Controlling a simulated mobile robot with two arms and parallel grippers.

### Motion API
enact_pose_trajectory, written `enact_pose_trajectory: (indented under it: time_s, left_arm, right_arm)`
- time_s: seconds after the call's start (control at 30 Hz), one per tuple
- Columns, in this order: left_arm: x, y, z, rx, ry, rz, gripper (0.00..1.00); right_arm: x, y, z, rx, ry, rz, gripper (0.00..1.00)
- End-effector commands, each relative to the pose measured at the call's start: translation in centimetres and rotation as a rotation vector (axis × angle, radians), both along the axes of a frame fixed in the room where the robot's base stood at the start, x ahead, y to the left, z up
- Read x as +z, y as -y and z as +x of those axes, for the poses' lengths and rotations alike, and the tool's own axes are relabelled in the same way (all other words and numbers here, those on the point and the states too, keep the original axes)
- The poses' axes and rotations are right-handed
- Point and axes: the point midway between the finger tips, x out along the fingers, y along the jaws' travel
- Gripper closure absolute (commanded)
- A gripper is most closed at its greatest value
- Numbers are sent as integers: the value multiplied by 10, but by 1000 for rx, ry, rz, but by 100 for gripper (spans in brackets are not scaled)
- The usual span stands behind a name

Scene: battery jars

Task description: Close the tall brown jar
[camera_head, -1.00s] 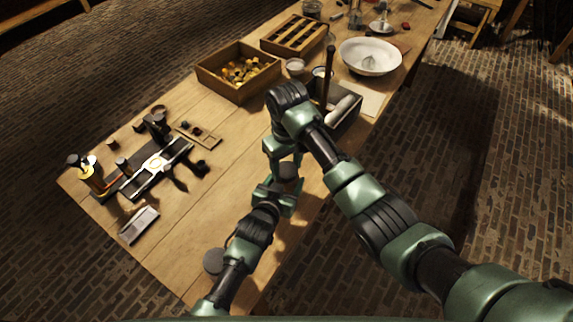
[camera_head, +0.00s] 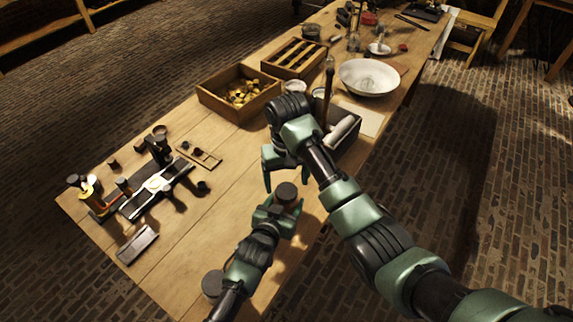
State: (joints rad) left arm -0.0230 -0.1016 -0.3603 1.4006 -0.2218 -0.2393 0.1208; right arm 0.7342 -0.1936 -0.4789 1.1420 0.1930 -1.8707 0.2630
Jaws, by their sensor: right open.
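A brown jar (camera_head: 287,204) with a dark, flat round top (camera_head: 286,190) stands near the right edge of the table. It is upright, and its lower part is hidden by my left gripper. My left gripper (camera_head: 276,211) comes from below and its fingers close about the jar's side. My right gripper (camera_head: 277,175) is open and empty, with its fingers pointing down just above and left of the jar's top. I cannot tell whether the dark top is a seated lid. A grey disc-like top (camera_head: 213,283) shows on the table beside my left forearm.
A wooden box of yellowish pieces (camera_head: 238,95), a slotted wooden tray (camera_head: 294,58) and a white bowl (camera_head: 369,77) stand farther back. A dark box (camera_head: 343,136) is partly behind my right arm. An instrument on a black base (camera_head: 157,187) stands left. Mid-table boards are clear.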

Motion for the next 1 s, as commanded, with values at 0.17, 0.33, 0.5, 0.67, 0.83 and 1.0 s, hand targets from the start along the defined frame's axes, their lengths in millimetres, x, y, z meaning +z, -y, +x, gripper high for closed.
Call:
enact_pose_trajectory:
  time_s: [0.17, 0.33, 0.5, 0.67, 0.83, 1.0]
  left_arm:
    - [-1, 0, 0, 0, -1, 0, 100]
    - [-1, 0, 0, 0, -1, 0, 100]
    - [0, 0, 0, 0, -1, 0, 100]
    - [0, 0, 0, 0, -1, 0, 100]
    - [0, 0, 0, 0, -1, 0, 100]
    - [0, 0, 0, 0, -1, 0, 100]
  right_arm:
    - [46, 1, 3, 0, 10, -1, 21]
    - [75, 1, 4, 4, 16, -2, 21]
    - [87, 0, 3, 3, 13, -1, 21]
    - [91, 0, 1, 1, 3, -1, 21]
    - [91, 0, -1, 0, 0, 0, 21]
    - [91, 0, 0, 0, 0, 0, 21]
